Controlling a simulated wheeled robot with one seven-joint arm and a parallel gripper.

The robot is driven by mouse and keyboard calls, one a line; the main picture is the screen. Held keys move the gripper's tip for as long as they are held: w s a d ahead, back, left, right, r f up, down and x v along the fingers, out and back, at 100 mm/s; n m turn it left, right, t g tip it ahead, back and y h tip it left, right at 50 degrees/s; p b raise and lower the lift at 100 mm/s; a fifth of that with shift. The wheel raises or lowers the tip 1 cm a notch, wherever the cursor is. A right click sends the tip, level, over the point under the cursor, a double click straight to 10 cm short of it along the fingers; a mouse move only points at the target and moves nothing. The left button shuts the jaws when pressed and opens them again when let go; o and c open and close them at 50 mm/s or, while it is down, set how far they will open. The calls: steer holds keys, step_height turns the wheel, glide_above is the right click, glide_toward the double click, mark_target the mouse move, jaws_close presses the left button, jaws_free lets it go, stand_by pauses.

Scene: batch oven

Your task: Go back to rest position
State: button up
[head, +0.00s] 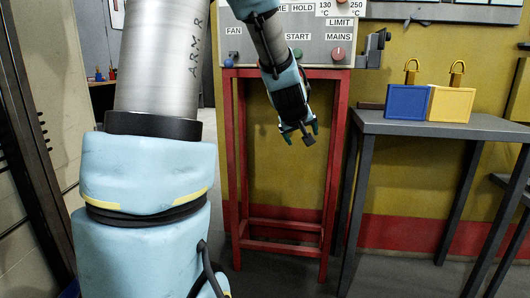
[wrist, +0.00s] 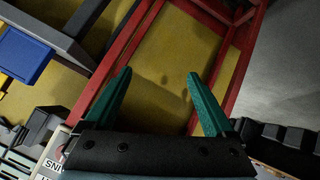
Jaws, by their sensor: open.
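My gripper (head: 299,133) hangs in front of the red metal stand, below the grey control panel (head: 290,45), pointing down. In the wrist view my gripper (wrist: 165,95) shows two green fingers spread wide apart. Nothing is between the fingers; the yellow wall and the red stand show past them. My pale blue arm fills the left of the head view and partly covers the panel.
At right, a grey table (head: 400,127) holds a blue box (head: 407,102) and a yellow box (head: 452,105), each with a padlock on top.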

steer(key=s+a+f+m+g+y, duration=0.1)
steer(key=s+a+f+g, duration=0.25)
steer(key=s+a, duration=0.35)
steer(key=s+a+f+m+g+y, duration=0.1)
steer(key=s+a+f+g, duration=0.1)
steer(key=s+a+f, duration=0.5)
steer(key=s+a+f+m+g+y, duration=0.1)
steer(key=s+a+f+g, duration=0.2)
steer(key=s, duration=0.7)
step_height(320, 180, up, 18)
steer(key=p, duration=1.6)
steer(key=shift+w+a+f, duration=0.2)
steer(key=shift+w+a, duration=0.05)
steer(key=shift+w, duration=0.1)
steer(key=shift+t, duration=0.25)
